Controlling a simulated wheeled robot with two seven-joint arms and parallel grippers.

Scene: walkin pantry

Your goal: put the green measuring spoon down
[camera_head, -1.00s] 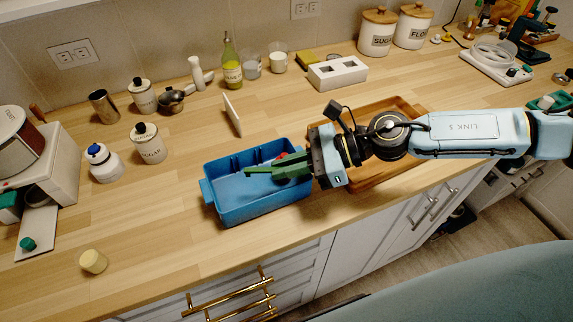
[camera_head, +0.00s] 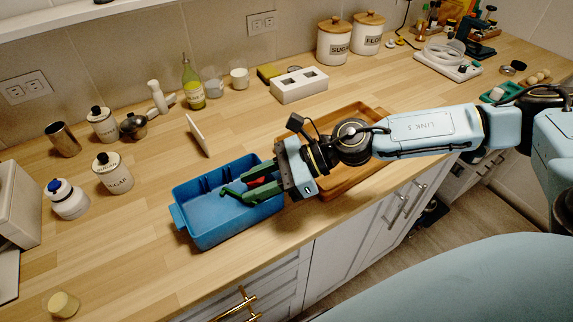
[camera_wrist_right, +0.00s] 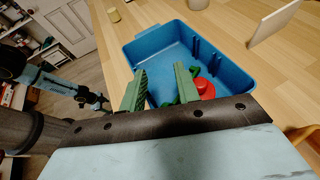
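My right gripper (camera_head: 246,181) reaches over the blue bin (camera_head: 180,218) from the right. Its two green fingers stand apart, and in the right wrist view the gripper (camera_wrist_right: 160,88) has a clear gap between them, with the blue bin (camera_wrist_right: 138,47) beyond. A small green piece (camera_wrist_right: 195,71) shows inside the bin behind one finger, next to a red thing (camera_wrist_right: 205,89); it may be the green measuring spoon, but it is mostly hidden. The red thing also shows between the fingers in the head view (camera_head: 258,182). My left gripper is not in view.
A wooden tray (camera_head: 352,182) lies right of the bin, under my right arm. A white upright board (camera_head: 198,135) stands behind the bin. Jars, a bottle (camera_head: 192,84) and a white block with holes (camera_head: 299,85) stand farther back.

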